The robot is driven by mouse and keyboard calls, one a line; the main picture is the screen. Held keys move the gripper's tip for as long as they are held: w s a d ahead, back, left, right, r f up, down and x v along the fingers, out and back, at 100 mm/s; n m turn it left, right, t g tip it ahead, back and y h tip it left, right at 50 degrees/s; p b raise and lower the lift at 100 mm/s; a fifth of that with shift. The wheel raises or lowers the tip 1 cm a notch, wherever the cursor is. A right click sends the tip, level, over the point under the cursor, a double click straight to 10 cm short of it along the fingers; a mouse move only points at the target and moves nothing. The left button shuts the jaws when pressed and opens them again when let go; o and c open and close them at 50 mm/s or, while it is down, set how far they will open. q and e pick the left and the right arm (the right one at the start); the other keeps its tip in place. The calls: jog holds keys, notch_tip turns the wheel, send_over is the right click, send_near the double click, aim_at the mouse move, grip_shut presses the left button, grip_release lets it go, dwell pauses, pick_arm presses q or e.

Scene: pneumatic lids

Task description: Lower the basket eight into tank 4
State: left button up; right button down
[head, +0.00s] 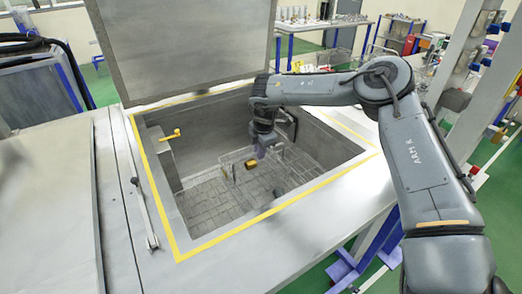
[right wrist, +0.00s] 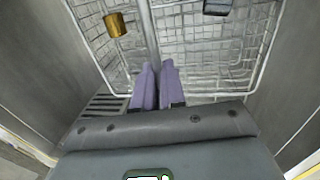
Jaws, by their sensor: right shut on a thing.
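An open grey tank (head: 163,160) with a yellow border is set in the counter; no number on it is readable. A wire basket (head: 290,165) hangs inside it, and its mesh fills the upper right wrist view (right wrist: 215,60). A brass-coloured piece (right wrist: 116,24) shows at the basket; no basket number is readable. My right gripper (head: 262,148) reaches down into the tank opening. Its purple fingers (right wrist: 156,68) are shut on an upright grey bar of the basket. The basket's underside and its contact with the floor are unclear. My left gripper is out of view.
The raised lid (head: 190,45) stands behind the opening. A yellow hook-like fitting (head: 171,135) is on the tank's left inner wall. A closed grey cover (head: 48,210) lies to the left, with a metal bar (head: 144,210) beside the opening. Tank walls flank the basket closely.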

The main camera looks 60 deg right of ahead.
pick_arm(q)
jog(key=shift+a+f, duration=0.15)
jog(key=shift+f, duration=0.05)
pick_arm(e)
jog(key=shift+s+d+f, duration=0.1)
jog(key=shift+s+f, duration=0.1)
jog(key=shift+f, duration=0.25)
jog(key=shift+s+d+f, duration=0.1)
jog(key=shift+s+f, duration=0.1)
jog(key=shift+f, duration=0.2)
jog(key=c, duration=1.5)
grip_release()
jog(key=shift+c, duration=0.2)
jog(key=shift+o, duration=1.1)
jog(key=shift+w+a, duration=0.1)
jog(key=shift+a, duration=0.1)
jog(key=shift+o, duration=1)
jog(key=shift+a, duration=0.25)
pick_arm(q)
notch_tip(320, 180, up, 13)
jog(key=p, duration=1.2)
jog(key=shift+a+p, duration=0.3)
jog(key=shift+p, duration=0.1)
pick_arm(e)
notch_tip(320, 180, up, 23)
jog(key=s, duration=0.1)
jog(key=shift+s+a, duration=0.25)
jog(key=shift+s, duration=0.05)
jog(key=shift+f, duration=0.1)
